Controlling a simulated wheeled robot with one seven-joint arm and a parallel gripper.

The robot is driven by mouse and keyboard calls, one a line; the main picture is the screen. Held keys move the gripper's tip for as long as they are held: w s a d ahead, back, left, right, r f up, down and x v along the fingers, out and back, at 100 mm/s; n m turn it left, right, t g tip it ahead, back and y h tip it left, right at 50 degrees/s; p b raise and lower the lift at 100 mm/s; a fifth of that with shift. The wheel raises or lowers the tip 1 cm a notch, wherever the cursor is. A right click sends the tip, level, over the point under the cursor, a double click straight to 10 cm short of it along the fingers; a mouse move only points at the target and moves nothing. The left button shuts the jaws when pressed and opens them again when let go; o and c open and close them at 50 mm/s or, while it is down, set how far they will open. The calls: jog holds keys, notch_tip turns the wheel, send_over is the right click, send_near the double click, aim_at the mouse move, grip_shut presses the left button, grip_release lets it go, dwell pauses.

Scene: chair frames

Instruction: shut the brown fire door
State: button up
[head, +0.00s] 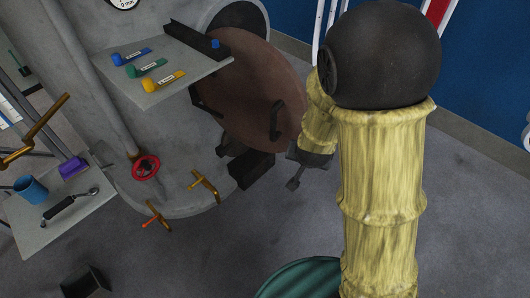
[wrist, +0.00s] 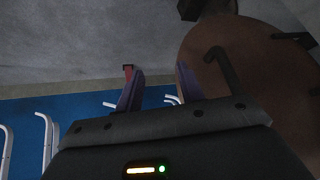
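The brown fire door (head: 247,92) is a round disc on the grey boiler (head: 150,190). It appears to stand ajar, with a dark opening showing above it; I cannot tell the exact angle. Its dark handle (head: 276,120) is on the face towards me. The door (wrist: 255,75) and a hooked dark handle (wrist: 222,68) also show at the right of the wrist view. My gripper (head: 294,181) is just right of and below the handle, apart from it. In the wrist view my gripper (wrist: 159,88) has its fingers spread, with nothing between them.
A grey shelf (head: 190,88) with blue, green and yellow labelled items juts out over the door's left part. A red valve wheel (head: 146,167) and brass taps (head: 205,186) are at left. A dark block (head: 250,168) sits below the door. The floor at right (head: 475,220) is clear.

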jog(key=w+a+f+t+h+b, duration=0.2)
jog(key=w+a+f+t+b, duration=0.1)
jog(key=w+a+f+t, duration=0.25)
jog(key=t+h+b, duration=0.1)
jog(key=t+b, duration=0.2)
jog(key=t, duration=0.3)
send_near(272, 129)
jog(key=w, duration=0.2)
jog(key=shift+d+r+g, duration=0.1)
jog(key=shift+r+g, duration=0.05)
jog(key=shift+g, duration=0.1)
jog(key=w, duration=0.2)
jog(key=w+d, duration=0.1)
jog(key=w, duration=0.4)
jog(key=shift+w+d, duration=0.35)
jog(key=shift+w, duration=0.05)
grip_shut()
jog(key=shift+w+d+r+b, duration=0.1)
jog(key=shift+w+d+b, duration=0.3)
jog(key=shift+w+d, duration=0.85)
jog(key=shift+w+d+f+b, duration=0.1)
jog(key=shift+w+d+b, duration=0.35)
jog(key=shift+w, duration=1.5)
jog(key=shift+w+d+r+b, duration=0.1)
jog(key=shift+w+d+b, duration=0.3)
jog(key=shift+w+d, duration=0.85)
